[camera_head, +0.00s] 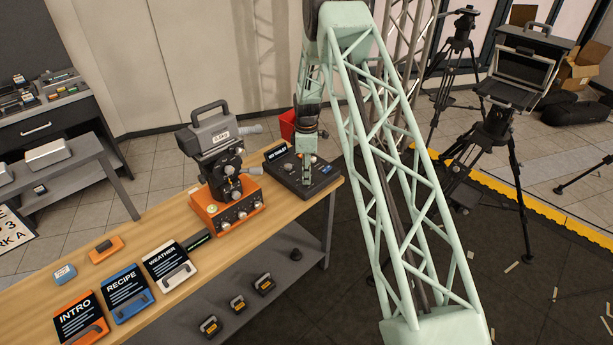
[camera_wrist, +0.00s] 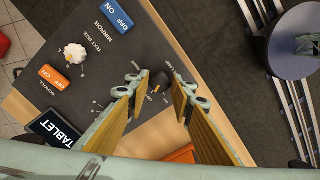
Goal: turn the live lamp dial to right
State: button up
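The live lamp dial (camera_wrist: 158,80) is a small dark knob near the edge of the dark control panel (camera_wrist: 95,50), with small orange marks beside it. In the wrist view my gripper (camera_wrist: 158,88) has its two fingertips apart, one on each side of the dial. A gap shows between the dial and each fingertip, so I see no clear contact. In the head view my gripper (camera_head: 307,180) is over the same panel (camera_head: 283,172) at the far end of the wooden table and hides the dial.
The panel also carries a white text size dial (camera_wrist: 75,54), a blue mirror switch (camera_wrist: 117,15) and an orange scroll switch (camera_wrist: 54,78). An orange box with a camera-like device (camera_head: 226,207) stands left of the panel. Several cards lie nearer on the table (camera_head: 255,240).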

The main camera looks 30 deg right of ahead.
jog(key=c, duration=0.3)
jog(key=shift+c, duration=0.2)
jog(key=shift+m+b, duration=0.4)
jog(key=shift+b, duration=0.1)
jog(key=m+b, duration=0.2)
jog(key=m, duration=0.1)
jog(key=shift+f, duration=0.1)
jog(key=m+b, duration=0.3)
jog(key=m, duration=0.1)
jog(key=shift+m, duration=0.3)
jog(key=m+b, duration=0.2)
jog(key=m, duration=0.3)
jog(key=shift+m+b, duration=0.6)
jog(key=shift+m, duration=1.6)
